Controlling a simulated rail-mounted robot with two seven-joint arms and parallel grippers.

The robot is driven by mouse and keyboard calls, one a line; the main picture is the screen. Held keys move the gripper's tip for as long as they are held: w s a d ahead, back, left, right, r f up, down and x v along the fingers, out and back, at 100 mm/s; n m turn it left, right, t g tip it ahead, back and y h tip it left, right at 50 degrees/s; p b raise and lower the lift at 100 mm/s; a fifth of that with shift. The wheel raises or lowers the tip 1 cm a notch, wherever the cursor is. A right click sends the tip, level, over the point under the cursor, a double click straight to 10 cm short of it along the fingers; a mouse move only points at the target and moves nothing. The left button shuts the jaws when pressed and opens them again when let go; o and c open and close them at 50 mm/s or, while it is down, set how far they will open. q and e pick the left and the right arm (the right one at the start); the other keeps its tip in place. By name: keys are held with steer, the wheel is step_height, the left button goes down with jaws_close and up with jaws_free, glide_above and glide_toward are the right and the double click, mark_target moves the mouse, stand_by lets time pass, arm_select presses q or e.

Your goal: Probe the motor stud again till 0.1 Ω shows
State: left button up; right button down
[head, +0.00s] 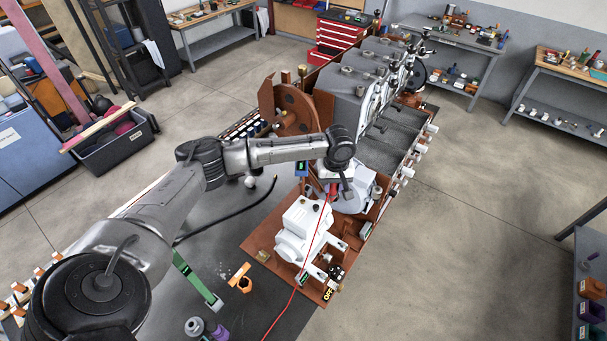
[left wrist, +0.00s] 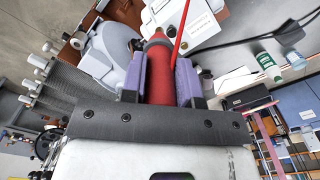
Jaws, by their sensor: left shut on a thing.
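My left gripper (head: 334,178) is shut on a red probe (left wrist: 159,72), which sits between the two purple-grey finger pads in the left wrist view. A red lead (head: 312,243) runs from the probe down across the bench. The white motor (head: 303,230) stands on a brown base plate just below and left of the gripper in the head view. In the left wrist view the probe points toward a white labelled housing (left wrist: 190,22); I cannot tell whether the tip touches anything. The stud itself is too small to make out.
An orange part (head: 241,280) lies near the base plate.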

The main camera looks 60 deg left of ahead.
arm_select(q)
steer(key=s+a+f+n, duration=0.2)
steer(key=a+f+n, duration=0.2)
steer(key=a, duration=0.9)
steer(key=shift+s+a+f+b, duration=0.2)
steer(key=shift+f+b, duration=0.1)
steer(key=shift+f, duration=0.5)
steer(key=shift+d+f+b, duration=0.15)
steer(key=shift+f+b, duration=0.35)
steer(key=shift+f, duration=2.45)
steer(key=shift+p, duration=0.9)
steer(key=shift+f, duration=0.25)
steer(key=shift+f, duration=0.3)
